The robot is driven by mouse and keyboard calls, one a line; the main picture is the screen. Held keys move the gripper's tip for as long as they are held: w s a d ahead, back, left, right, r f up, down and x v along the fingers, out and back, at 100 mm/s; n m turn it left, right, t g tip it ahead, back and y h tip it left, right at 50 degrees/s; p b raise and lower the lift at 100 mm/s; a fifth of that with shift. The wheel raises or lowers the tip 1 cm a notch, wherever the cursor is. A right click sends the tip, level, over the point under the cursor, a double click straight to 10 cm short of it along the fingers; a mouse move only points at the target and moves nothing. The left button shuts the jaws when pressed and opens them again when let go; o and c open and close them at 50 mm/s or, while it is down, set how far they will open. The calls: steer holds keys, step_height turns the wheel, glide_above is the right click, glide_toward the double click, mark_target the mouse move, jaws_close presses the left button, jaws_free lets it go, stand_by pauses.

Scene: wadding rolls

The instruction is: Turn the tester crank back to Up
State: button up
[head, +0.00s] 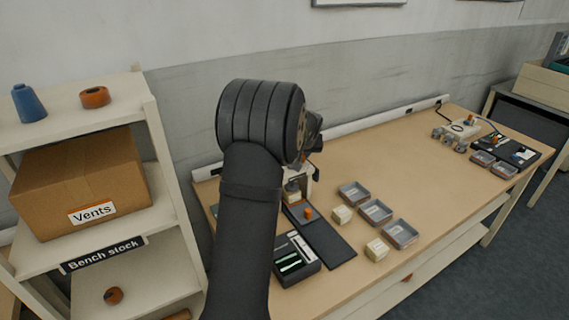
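A pale machine (301,181), perhaps the tester, stands at the back left of the bench, mostly hidden behind my arm. A small orange part (308,213) shows just in front of it; I cannot tell whether this belongs to the crank. The crank's handle and its position cannot be made out. My arm rises in front of the bench's left end and bends away from the camera. Only a dark piece of my wrist end shows past the elbow, above the machine. My gripper's fingers cannot be made out, nor whether they hold anything.
On the bench (420,165) are a black box with green strips (290,265), a dark mat (328,243), cream blocks (377,250) and grey trays (400,233). Another device (463,128) stands at the far right end. A shelf (180,205) stands left. The bench's middle is clear.

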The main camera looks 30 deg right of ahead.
steer(key=o, duration=0.7)
steer(key=shift+r, duration=0.1)
steer(key=shift+r, duration=3.4)
step_height(320, 180, down, 6)
steer(key=shift+f, duration=0.2)
steer(key=shift+s+f, duration=0.15)
steer(key=shift+f, duration=0.2)
steer(key=shift+s+a, duration=0.25)
steer(key=shift+s, duration=0.5)
